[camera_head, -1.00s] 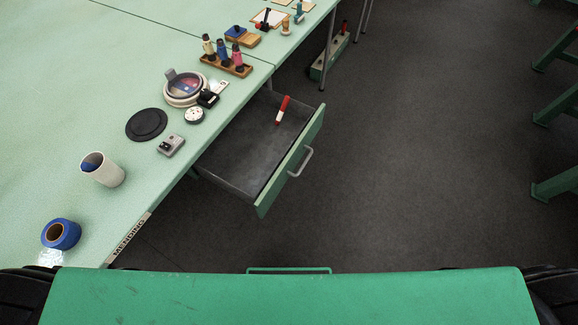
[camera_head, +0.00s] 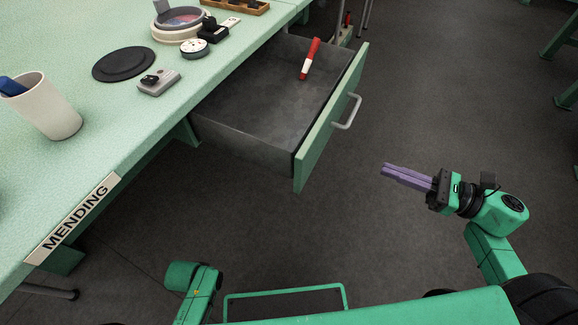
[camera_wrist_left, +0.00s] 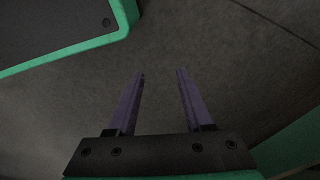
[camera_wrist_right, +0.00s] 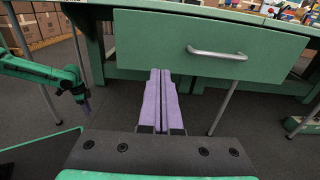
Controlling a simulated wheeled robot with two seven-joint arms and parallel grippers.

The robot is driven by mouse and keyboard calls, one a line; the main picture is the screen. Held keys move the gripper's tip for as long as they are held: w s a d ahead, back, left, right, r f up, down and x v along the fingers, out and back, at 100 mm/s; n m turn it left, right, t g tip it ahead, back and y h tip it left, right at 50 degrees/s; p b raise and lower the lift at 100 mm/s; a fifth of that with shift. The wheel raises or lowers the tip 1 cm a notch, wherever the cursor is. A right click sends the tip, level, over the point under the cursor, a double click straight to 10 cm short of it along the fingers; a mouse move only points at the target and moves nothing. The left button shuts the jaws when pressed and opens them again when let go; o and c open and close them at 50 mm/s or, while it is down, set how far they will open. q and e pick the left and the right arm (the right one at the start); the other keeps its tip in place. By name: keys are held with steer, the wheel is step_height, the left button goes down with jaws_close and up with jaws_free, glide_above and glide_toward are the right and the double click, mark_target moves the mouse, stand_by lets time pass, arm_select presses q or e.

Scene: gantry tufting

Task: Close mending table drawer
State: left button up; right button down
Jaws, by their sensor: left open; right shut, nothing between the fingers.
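The mending table drawer (camera_head: 265,95) stands pulled out from the green table (camera_head: 150,120). Its green front panel (camera_head: 330,120) has a grey bar handle (camera_head: 347,112). A red and white marker (camera_head: 310,58) lies inside. My right gripper (camera_head: 384,168) is shut and empty, in front of the drawer front and apart from it. In the right wrist view its fingers (camera_wrist_right: 159,72) point toward the drawer panel (camera_wrist_right: 150,45), left of the handle (camera_wrist_right: 217,53). My left gripper (camera_wrist_left: 160,73) is open and empty over the floor; its fingers are out of the head view.
On the tabletop are a white cup (camera_head: 45,108), a black disc (camera_head: 124,64), a small grey device (camera_head: 159,82) and a round lens stand (camera_head: 180,22). A MENDING label (camera_head: 75,218) marks the table edge. The floor (camera_head: 440,100) right of the drawer is clear.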

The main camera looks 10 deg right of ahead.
mark_target(321, 142)
steer(key=x, duration=1.3)
steer(key=shift+w+r+p, duration=0.15)
steer(key=shift+w+p, duration=0.05)
steer(key=shift+p, duration=0.15)
arm_select(q)
steer(key=shift+s+f, duration=0.15)
steer(key=shift+s, duration=0.1)
arm_select(e)
steer(key=shift+w+a, duration=0.1)
steer(key=shift+a, duration=0.1)
